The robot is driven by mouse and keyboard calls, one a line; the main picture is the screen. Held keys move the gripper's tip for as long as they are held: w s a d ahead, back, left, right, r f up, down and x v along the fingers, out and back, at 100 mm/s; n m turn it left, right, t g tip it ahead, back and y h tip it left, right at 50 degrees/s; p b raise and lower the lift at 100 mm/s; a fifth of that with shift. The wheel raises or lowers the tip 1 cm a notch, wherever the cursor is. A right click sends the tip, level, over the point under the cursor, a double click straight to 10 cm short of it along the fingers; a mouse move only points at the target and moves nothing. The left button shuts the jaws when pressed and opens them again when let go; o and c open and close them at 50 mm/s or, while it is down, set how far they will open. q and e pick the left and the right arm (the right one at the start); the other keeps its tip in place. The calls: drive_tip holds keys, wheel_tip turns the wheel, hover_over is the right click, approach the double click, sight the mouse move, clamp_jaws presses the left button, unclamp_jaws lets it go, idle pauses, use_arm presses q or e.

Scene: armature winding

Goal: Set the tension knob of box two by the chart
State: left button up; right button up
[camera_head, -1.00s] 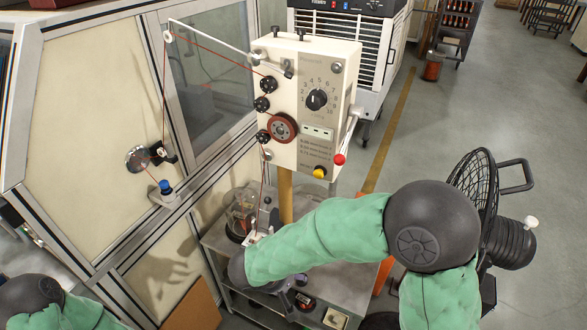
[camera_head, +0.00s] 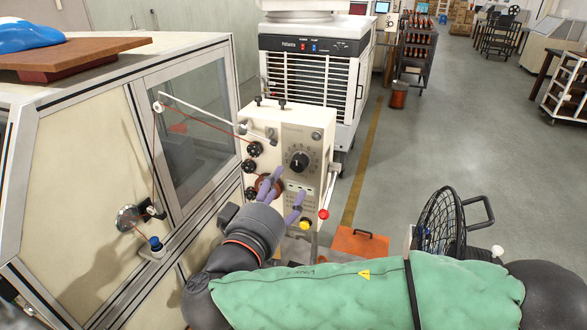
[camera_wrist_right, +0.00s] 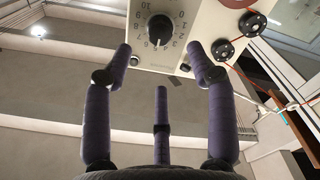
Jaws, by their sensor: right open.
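The cream tension box (camera_head: 312,140) stands on a post beside the large cabinet, its face toward me. Its black tension knob (camera_head: 299,161) sits on a numbered dial, and it also shows upside down in the right wrist view (camera_wrist_right: 159,27). The knob's white mark points to about the middle of the scale, near 5; I cannot read it exactly. My right gripper (camera_head: 284,186) is open and empty just below the knob, apart from it. Small print under the dial is partly hidden by fingers. My left gripper is out of view.
A red reel (camera_head: 262,186) and black thread guides (camera_head: 255,149) line the box's left side. A fan (camera_head: 440,215) stands right; a white cooler (camera_head: 310,85) stands behind.

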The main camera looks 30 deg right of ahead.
sight(297, 167)
drive_tip(key=x, duration=0.7)
drive_tip(key=shift+w+d+p, duration=0.1)
drive_tip(key=shift+w+p, duration=0.05)
drive_tip(key=shift+p, duration=0.15)
drive_tip(key=c, duration=1.1)
